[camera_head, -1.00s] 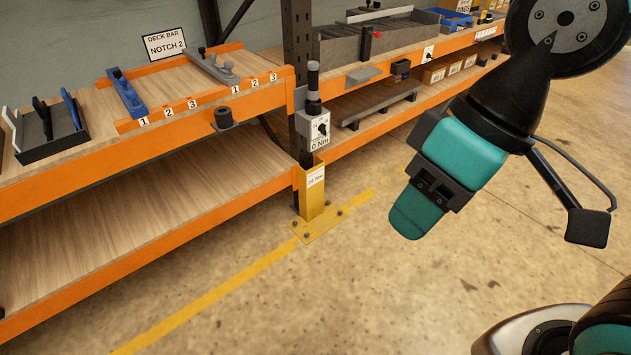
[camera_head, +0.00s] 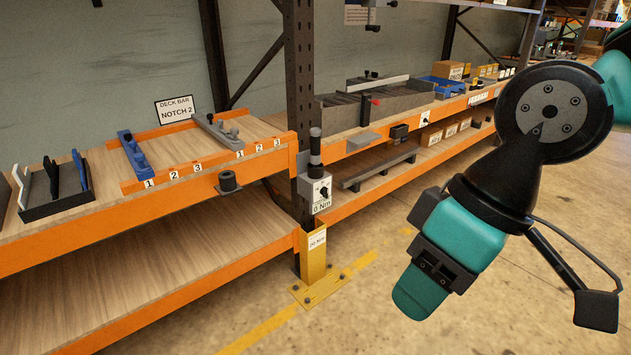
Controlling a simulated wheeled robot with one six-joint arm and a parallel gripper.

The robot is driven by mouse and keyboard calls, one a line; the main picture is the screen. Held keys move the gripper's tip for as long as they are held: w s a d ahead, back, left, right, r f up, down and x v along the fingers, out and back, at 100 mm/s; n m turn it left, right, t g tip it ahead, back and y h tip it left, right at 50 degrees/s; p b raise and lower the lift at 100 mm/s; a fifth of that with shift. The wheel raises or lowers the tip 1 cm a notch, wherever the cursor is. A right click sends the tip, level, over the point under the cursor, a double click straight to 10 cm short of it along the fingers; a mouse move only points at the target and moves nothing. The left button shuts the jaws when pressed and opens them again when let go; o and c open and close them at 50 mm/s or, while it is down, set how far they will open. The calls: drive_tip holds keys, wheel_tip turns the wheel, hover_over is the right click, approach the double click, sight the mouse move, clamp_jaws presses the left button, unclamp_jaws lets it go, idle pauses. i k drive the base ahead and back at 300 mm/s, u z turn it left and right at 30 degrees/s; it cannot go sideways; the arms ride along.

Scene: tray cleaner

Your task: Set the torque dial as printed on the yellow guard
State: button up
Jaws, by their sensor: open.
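The torque dial (camera_head: 323,192) is a dark knob on the front of a small grey box on the rack post. The label below it (camera_head: 322,207) reads "0 Nm". A black cylindrical tool (camera_head: 315,150) stands upright above the box. The yellow guard (camera_head: 314,262) stands on the floor at the foot of the post. Its white label (camera_head: 317,240) is small and seems to read "20 Nm". My gripper (camera_head: 420,292) hangs at the right, pointing down and left, apart from the dial. It is open; its jaws are seen nearly edge-on, and nothing shows in it.
Left of the post, a shelf (camera_head: 75,242) holds a deck bar frame with numbered notches and a dark tray (camera_head: 58,207). A round black part (camera_head: 228,181) sticks out from the shelf beam. Right of the post are more parts and boxes. The floor before the guard is clear.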

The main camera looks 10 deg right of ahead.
sight(325, 191)
drive_tip(key=z, duration=0.35)
drive_tip(key=i, duration=1.1)
drive_tip(key=z, duration=0.35)
drive_tip(key=i, duration=1)
drive_tip(key=u, duration=0.05)
